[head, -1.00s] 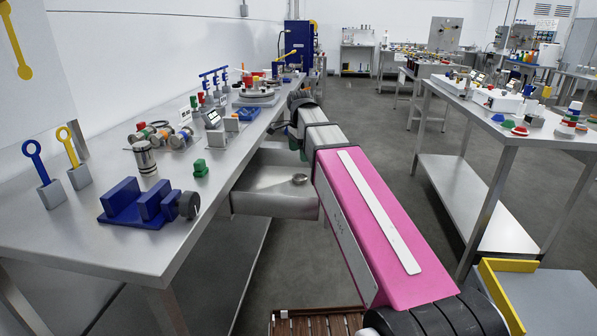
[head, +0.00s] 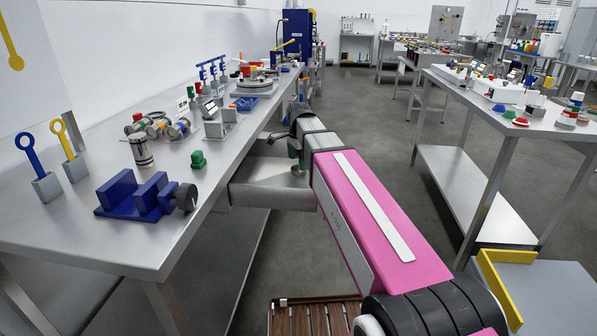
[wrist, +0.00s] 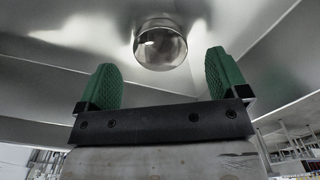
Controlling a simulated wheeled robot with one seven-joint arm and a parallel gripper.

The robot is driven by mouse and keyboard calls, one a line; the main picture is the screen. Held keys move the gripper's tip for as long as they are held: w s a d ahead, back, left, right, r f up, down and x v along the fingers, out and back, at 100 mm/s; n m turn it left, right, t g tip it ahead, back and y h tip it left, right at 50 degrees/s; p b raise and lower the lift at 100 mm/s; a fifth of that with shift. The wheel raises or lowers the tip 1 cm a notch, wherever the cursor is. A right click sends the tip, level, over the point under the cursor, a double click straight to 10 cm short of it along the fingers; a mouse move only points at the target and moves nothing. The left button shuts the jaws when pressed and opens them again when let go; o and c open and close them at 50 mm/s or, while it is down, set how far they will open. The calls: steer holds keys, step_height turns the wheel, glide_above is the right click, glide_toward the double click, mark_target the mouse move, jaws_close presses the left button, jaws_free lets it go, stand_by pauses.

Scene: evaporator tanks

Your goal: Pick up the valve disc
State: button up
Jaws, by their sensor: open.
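The valve disc is most likely the round, shiny metal piece (wrist: 160,46) in the wrist view. It rests in the metal tray (wrist: 60,50), beyond and between my fingertips. My gripper (wrist: 161,62) is open, with a green ribbed finger on each side and nothing between the pads. A gap shows between the disc and each finger. In the head view my gripper (head: 297,155) reaches down into the tray (head: 272,195) at the bench's right side. There the disc is hidden or too small to make out.
The steel bench (head: 110,235) at left carries a blue vise (head: 140,193), a striped cylinder (head: 141,152), a green block (head: 198,160) and gauges. The tray walls stand close around my gripper. Another table (head: 510,125) stands at right, with open floor between.

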steer(key=shift+f, duration=1.6)
steer(key=shift+c, duration=0.2)
steer(key=c, duration=1.2)
steer(key=shift+r, duration=0.2)
